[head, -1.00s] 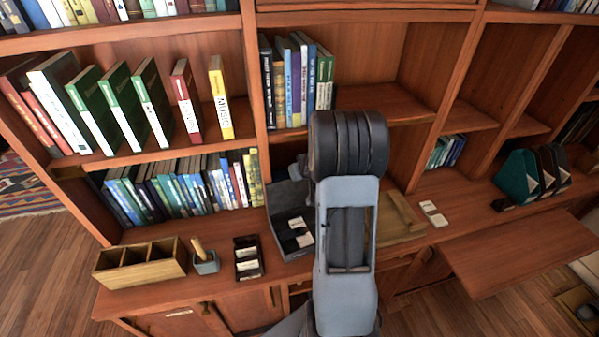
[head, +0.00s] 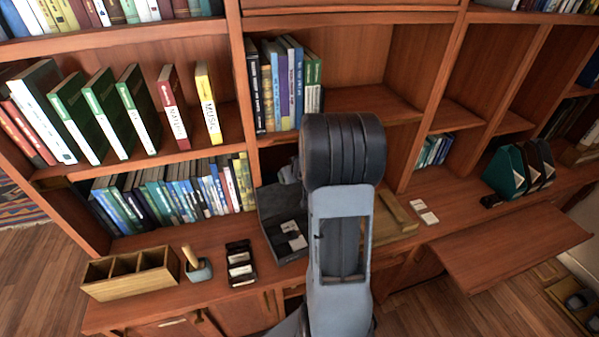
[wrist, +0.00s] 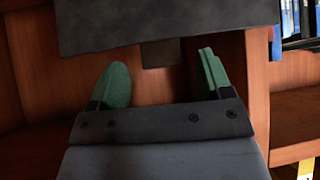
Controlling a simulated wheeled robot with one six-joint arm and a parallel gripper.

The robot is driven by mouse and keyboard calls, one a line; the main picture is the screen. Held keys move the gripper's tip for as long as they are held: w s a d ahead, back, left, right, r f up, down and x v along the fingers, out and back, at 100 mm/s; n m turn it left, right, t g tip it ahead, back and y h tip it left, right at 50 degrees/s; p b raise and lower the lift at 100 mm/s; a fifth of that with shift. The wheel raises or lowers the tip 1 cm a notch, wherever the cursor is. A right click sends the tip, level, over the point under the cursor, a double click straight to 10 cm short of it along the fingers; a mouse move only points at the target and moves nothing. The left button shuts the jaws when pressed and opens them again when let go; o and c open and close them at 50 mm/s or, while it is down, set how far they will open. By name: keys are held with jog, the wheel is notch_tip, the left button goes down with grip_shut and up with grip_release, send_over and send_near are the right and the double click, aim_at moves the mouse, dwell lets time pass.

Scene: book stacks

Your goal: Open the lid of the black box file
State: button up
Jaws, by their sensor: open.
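The black box file (head: 268,232) stands on the wooden counter, left of my arm in the head view. Its inside shows, with white cards (head: 291,236) in it. Its lid (head: 279,202) stands raised at the back. My arm hides the box's right part. In the wrist view a dark panel (wrist: 165,22), seemingly the lid, crosses the top, with a small tab (wrist: 160,54) hanging below it. My gripper (wrist: 160,72) is open, its green fingers apart on either side below the tab. Nothing shows between them. I cannot tell whether a finger touches the panel.
A wooden tray (head: 400,215) lies right of my arm, with white cards (head: 424,212) beyond. A black card tray (head: 241,264), a small pot (head: 198,270) and a wooden organizer (head: 130,274) stand to the left. Shelves with books rise behind. A pulled-out board (head: 510,245) juts out at right.

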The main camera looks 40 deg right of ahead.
jog(key=v, duration=1.1)
jog(key=shift+s, duration=0.15)
jog(key=shift+r, duration=0.1)
jog(key=shift+c, duration=0.3)
